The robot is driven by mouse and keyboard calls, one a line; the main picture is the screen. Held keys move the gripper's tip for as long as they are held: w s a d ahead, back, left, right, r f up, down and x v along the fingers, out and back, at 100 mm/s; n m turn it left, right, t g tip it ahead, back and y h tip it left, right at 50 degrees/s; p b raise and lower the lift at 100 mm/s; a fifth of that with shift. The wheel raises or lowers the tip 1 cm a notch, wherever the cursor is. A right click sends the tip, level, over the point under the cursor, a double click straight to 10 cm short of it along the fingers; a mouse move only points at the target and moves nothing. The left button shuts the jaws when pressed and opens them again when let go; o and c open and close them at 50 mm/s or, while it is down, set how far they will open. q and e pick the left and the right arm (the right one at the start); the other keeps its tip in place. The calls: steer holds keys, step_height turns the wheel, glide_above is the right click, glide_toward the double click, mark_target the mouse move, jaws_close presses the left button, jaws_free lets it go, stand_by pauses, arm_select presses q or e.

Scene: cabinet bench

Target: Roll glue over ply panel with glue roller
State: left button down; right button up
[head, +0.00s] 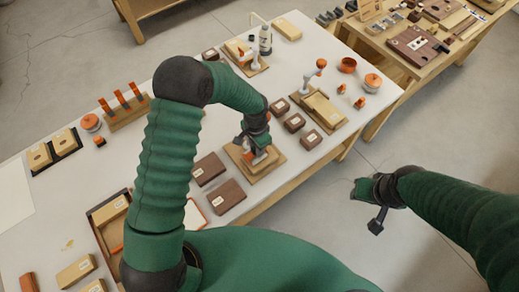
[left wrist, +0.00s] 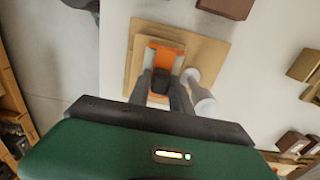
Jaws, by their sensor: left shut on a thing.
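The ply panel (head: 264,171) is a light wooden board on the white bench near its front edge. It also shows in the left wrist view (left wrist: 209,54), with a smaller block on it. My left gripper (head: 257,150) is over the panel, pointing down. In the left wrist view its fingers (left wrist: 162,84) are shut on the glue roller (left wrist: 165,57), of which an orange part shows. Whether the roller touches the panel is hidden. My right gripper (head: 366,190) hangs off the bench over the floor; its jaws are unclear.
Dark brown blocks (head: 228,196) lie left of the panel, and several more (head: 294,123) lie to its right. A wooden tray (head: 102,232) is at the left front. A second bench (head: 386,43) is at the upper right.

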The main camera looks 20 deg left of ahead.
mark_target(267, 151)
arm_select(q)
steer(key=shift+w+a, duration=0.1)
steer(key=shift+a, duration=0.15)
steer(key=shift+d, duration=0.15)
steer(key=shift+w+d, duration=0.3)
steer(key=shift+w, duration=0.1)
steer(key=shift+w+d, duration=0.3)
steer(key=shift+w, duration=0.1)
steer(key=shift+w+d, duration=0.3)
steer(key=shift+s+d, duration=0.1)
steer(key=shift+s+d, duration=0.4)
steer(key=shift+d, duration=0.45)
